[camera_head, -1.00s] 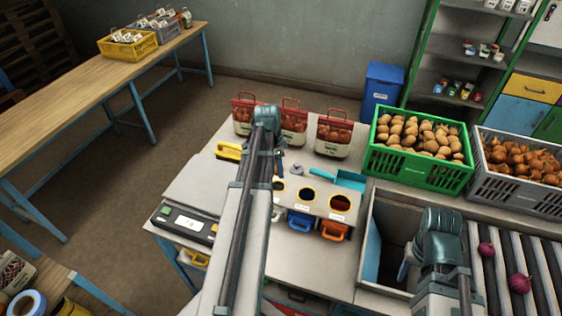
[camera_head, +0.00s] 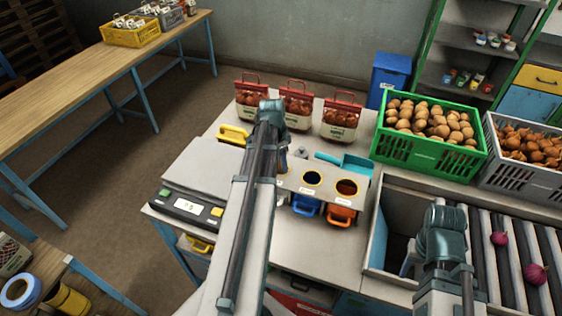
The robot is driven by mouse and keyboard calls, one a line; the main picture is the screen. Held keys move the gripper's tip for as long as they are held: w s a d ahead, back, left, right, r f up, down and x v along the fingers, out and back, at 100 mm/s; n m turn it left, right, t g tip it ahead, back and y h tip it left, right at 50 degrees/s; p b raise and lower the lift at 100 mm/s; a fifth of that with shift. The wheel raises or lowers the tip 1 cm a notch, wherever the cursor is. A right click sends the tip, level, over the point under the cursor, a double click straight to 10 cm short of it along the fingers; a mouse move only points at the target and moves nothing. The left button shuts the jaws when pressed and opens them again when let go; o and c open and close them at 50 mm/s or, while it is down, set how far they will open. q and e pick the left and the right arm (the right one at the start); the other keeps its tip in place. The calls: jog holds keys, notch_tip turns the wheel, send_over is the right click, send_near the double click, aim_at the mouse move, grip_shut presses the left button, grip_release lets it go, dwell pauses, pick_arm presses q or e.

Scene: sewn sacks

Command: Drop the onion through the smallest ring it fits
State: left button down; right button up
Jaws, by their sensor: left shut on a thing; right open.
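The sizing board (camera_head: 330,196) has a middle ring (camera_head: 312,177) and a right ring (camera_head: 346,187); a further ring at its left end is partly hidden behind my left arm. Blue (camera_head: 305,205) and orange (camera_head: 341,215) bins stand below. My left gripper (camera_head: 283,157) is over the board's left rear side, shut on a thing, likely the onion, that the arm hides. My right gripper (camera_head: 408,262) is open by the conveyor. Two red onions lie on the rollers, one further back (camera_head: 499,239) and one nearer (camera_head: 535,274).
A scale (camera_head: 187,206) stands left of my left arm. Onion bags (camera_head: 341,120) line the back edge. A green potato crate (camera_head: 408,150) and a grey onion crate (camera_head: 520,175) stand at the right rear. A turquoise scoop (camera_head: 355,164) lies behind the board.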

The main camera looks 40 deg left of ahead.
pick_arm(q)
jog(key=shift+f, duration=0.15)
jog(key=shift+c, duration=1)
grip_release()
notch_tip(320, 180, up, 14)
jog(key=s+p, duration=0.1)
jog(key=p, duration=1.2)
jog(key=shift+s+a+f+p, duration=0.15)
jog(key=shift+s+a+p, duration=0.1)
jog(key=shift+a+p, duration=0.15)
